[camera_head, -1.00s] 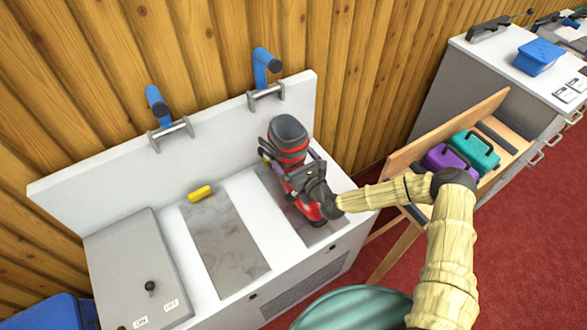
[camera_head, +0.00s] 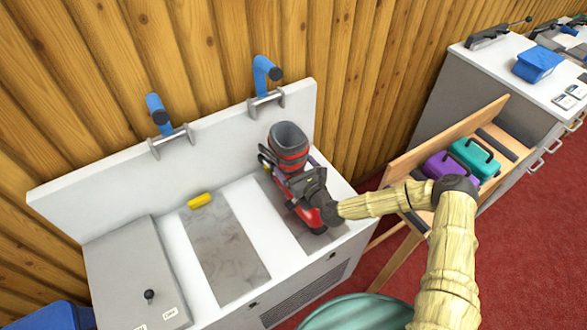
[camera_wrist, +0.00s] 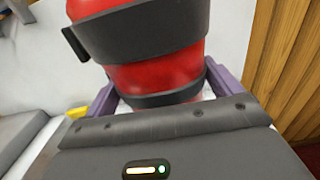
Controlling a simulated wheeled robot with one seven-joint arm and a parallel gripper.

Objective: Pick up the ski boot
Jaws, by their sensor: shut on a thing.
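The ski boot (camera_head: 287,148) is red and black with a dark grey cuff. It stands upright on the right grey panel of the white bench, with my gripper (camera_head: 290,172) across its near side. In the wrist view the boot's red shaft (camera_wrist: 155,75) with black bands fills the upper middle. The purple fingers of my gripper (camera_wrist: 158,95) are on both sides of the shaft, shut on it. The gripper body hides the lower boot in the wrist view, and I cannot tell whether the sole touches the panel.
The white bench (camera_head: 262,222) has a blue-handled clamp (camera_head: 265,75) behind the boot and another (camera_head: 160,112) further left. A yellow block (camera_head: 200,200) lies left of the boot. A wooden stand (camera_head: 405,165) with purple (camera_head: 443,165) and teal (camera_head: 474,157) cases is at right.

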